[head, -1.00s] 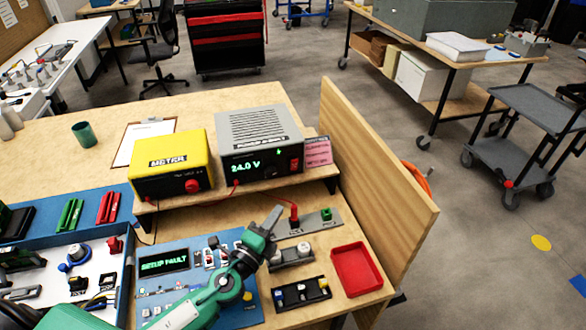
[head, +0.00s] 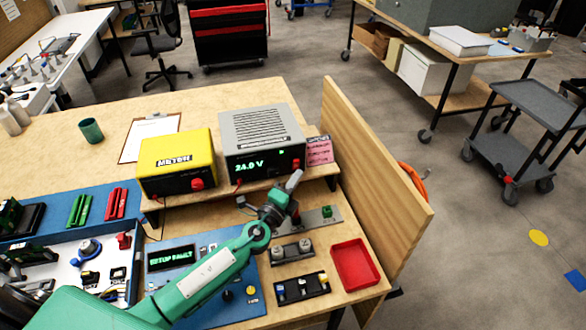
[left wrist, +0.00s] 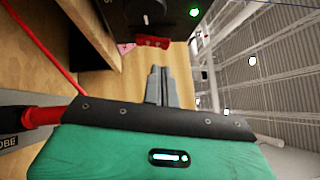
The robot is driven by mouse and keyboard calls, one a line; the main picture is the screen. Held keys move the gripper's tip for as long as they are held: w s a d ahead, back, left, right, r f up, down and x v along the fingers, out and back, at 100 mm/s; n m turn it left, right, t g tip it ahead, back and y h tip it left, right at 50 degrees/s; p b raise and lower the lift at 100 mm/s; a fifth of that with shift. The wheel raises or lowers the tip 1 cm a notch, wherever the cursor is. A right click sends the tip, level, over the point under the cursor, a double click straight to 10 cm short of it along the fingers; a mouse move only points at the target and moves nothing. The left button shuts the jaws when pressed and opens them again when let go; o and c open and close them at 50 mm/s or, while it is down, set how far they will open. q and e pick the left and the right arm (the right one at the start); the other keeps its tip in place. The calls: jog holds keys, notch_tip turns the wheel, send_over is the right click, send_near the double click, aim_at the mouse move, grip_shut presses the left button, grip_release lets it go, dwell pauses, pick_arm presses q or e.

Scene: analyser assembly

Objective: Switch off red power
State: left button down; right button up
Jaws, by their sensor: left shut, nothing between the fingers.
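The grey power supply (head: 262,138) stands on the raised shelf, its display reading 24.0 V. Its red power switch (head: 296,164) is at the right end of the front panel; its position is too small to tell. My left gripper (head: 294,180) is just in front of and below that switch, apart from it as far as I can tell. In the left wrist view its fingers (left wrist: 160,86) are together and empty, pointing toward the dark supply front (left wrist: 150,12). A small red piece (left wrist: 152,42) shows beyond the fingertips. My right gripper is not in view.
A yellow meter (head: 176,162) stands left of the supply. A pink card (head: 319,150) is at its right, beside a wooden side panel (head: 372,150). A red probe and cable (left wrist: 35,118) are close to the gripper. A red tray (head: 354,265) lies front right.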

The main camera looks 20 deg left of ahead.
aim_at(298, 161)
pick_arm(q)
jog(key=shift+w+a+r, duration=0.2)
jog(key=shift+w+a, duration=0.4)
jog(key=shift+w, duration=0.3)
jog(key=p, duration=0.1)
jog(key=r+p, duration=0.1)
jog(key=p, duration=0.1)
jog(key=shift+w+a+n+g+y, duration=0.2)
jog(key=shift+n+g+y, duration=0.1)
jog(key=shift+n, duration=0.1)
jog(key=shift+f, duration=0.25)
